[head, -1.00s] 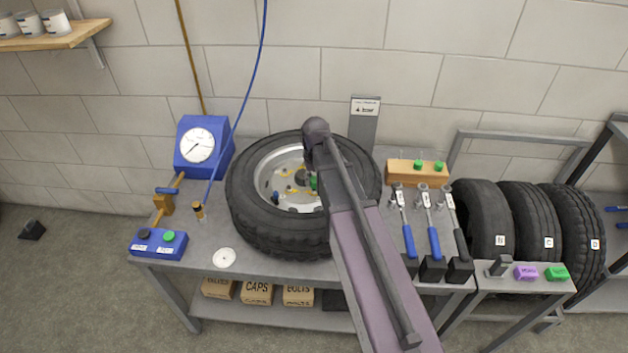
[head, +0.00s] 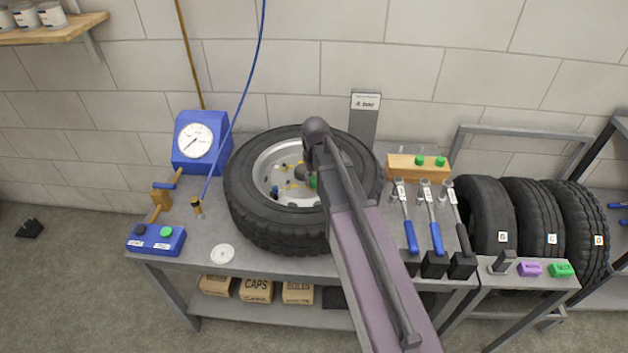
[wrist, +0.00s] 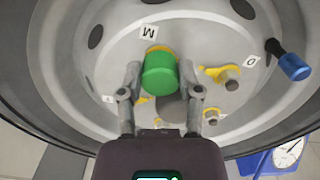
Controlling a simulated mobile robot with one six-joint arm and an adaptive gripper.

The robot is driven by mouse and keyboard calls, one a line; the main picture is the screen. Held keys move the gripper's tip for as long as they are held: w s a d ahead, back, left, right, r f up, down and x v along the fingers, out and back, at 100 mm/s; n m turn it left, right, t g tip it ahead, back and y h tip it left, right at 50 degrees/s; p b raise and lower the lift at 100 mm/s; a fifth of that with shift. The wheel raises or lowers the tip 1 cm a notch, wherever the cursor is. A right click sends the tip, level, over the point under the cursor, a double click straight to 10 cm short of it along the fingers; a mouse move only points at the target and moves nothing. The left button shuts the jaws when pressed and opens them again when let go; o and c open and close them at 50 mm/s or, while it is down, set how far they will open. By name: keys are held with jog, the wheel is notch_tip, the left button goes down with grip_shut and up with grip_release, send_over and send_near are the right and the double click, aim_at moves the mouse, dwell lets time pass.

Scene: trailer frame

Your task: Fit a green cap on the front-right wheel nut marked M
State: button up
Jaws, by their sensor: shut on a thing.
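The wheel (head: 245,205) lies flat on the bench with its pale rim facing up. In the wrist view, the white tag marked M (wrist: 148,32) sits on the rim (wrist: 115,50). My gripper (wrist: 160,73) is shut on a green cap (wrist: 160,80), which also shows in the head view (head: 313,183). The cap is close to the M tag, over a yellow pointer (wrist: 158,49) that shows at its far edge. The nut under the cap is hidden, so I cannot tell whether the cap touches it. Bare nuts (wrist: 232,85) with yellow pointers show to the right, near an O tag (wrist: 251,60).
A wooden block (head: 403,172) holds two more green caps (head: 419,160). Blue-handled wrenches (head: 410,237) stand right of the wheel. A blue gauge box (head: 190,160) stands left, with a hose (head: 240,100) hanging nearby. A blue valve piece (wrist: 294,67) sticks up from the rim.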

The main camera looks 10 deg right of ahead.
jog(key=shift+f+b, duration=0.3)
jog(key=shift+f, duration=0.1)
jog(key=o, duration=0.8)
jog(key=shift+o, duration=1.1)
jog(key=shift+r, duration=0.15)
jog(key=shift+r+p, duration=3.9)
jog(key=shift+p, duration=0.15)
